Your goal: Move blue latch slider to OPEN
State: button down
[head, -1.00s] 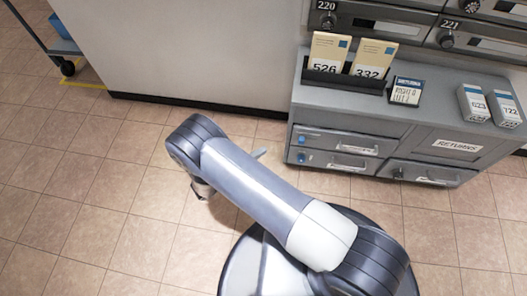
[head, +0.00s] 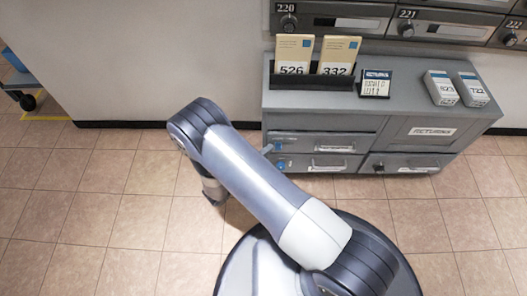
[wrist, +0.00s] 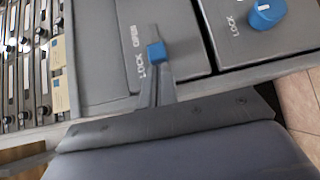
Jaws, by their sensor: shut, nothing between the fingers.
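The blue latch slider (wrist: 157,52) sits on a grey drawer front in the wrist view, between the printed words OPEN and LOCK, nearer LOCK. My gripper (wrist: 155,85) is shut and empty, with its fingertips close to the slider on the LOCK side. I cannot tell whether they touch it. In the head view, my gripper (head: 267,149) shows only as a small grey tip behind my arm, at the left edge of the drawers. The slider is a small blue spot (head: 279,147) there.
A blue round knob (wrist: 266,13) marked LOCK is on the neighbouring drawer. The grey cabinet (head: 380,105) carries cards in a holder, a small sign and two boxes. Mailboxes (head: 345,20) are above it. The tiled floor to the left is clear; a cart (head: 22,85) stands far left.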

jog(key=shift+s+d, duration=0.1)
jog(key=shift+d, duration=2.15)
jog(key=a, duration=0.5)
jog(key=shift+s+a+r+p, duration=0.15)
jog(key=shift+s+a+p, duration=0.05)
jog(key=shift+s+p, duration=0.15)
jog(key=p+v, duration=0.2)
jog(key=v, duration=0.6)
jog(key=shift+s+a, duration=0.15)
jog(key=shift+s, duration=0.1)
